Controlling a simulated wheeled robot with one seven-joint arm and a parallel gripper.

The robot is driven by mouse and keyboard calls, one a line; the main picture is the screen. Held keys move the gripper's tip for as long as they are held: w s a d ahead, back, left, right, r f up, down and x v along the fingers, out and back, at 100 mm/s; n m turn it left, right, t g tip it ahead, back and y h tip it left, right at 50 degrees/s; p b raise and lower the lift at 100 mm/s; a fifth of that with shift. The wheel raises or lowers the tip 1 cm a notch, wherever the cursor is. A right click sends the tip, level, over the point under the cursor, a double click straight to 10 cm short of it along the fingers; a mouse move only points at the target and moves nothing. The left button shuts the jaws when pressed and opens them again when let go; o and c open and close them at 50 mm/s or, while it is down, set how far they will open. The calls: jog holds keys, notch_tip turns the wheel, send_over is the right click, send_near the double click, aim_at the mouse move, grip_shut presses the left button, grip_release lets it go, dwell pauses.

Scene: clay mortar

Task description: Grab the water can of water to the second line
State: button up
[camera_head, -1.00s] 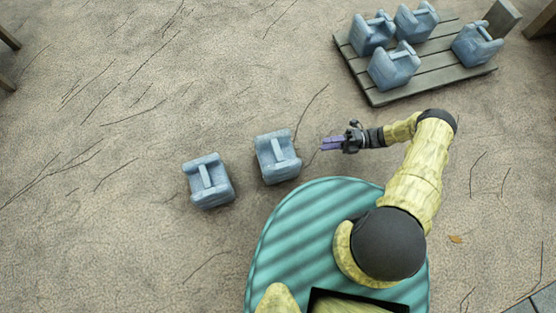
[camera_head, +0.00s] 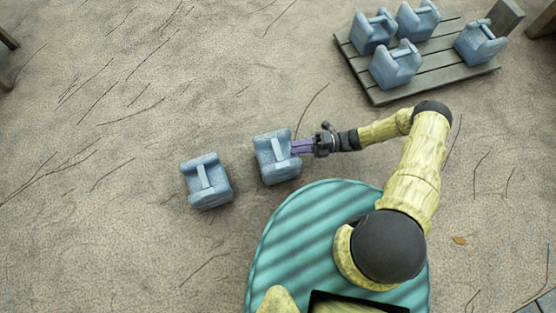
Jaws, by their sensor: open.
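Two blue-grey water cans with a handle bar across the top stand on the ground left of my arm. The nearer can (camera_head: 268,172) is just left of my gripper. The other can (camera_head: 198,194) is further left and a little lower in the picture. My gripper (camera_head: 298,148) has purple fingers and is open, with its fingertips at the right side of the nearer can, by its handle. I cannot tell from this view whether they touch it. No line mark on the cans can be made out.
A wooden pallet (camera_head: 435,76) at the upper right bears several similar cans, such as one at its front (camera_head: 396,70). The cracked ground between the pallet and the two loose cans is clear. Wooden posts show at the picture's edges.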

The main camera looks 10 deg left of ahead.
aim_at(284, 154)
jog(key=b+x, duration=0.3)
jog(key=x, duration=0.1)
jog(key=shift+s+a+f, duration=0.1)
jog(key=shift+a+f, duration=0.05)
jog(key=shift+f, duration=0.05)
jog(key=shift+s+a+r, duration=0.1)
jog(key=shift+a+r, duration=0.05)
jog(key=shift+a, duration=0.25)
grip_shut()
dwell(1.2)
jog(key=shift+r, duration=0.15)
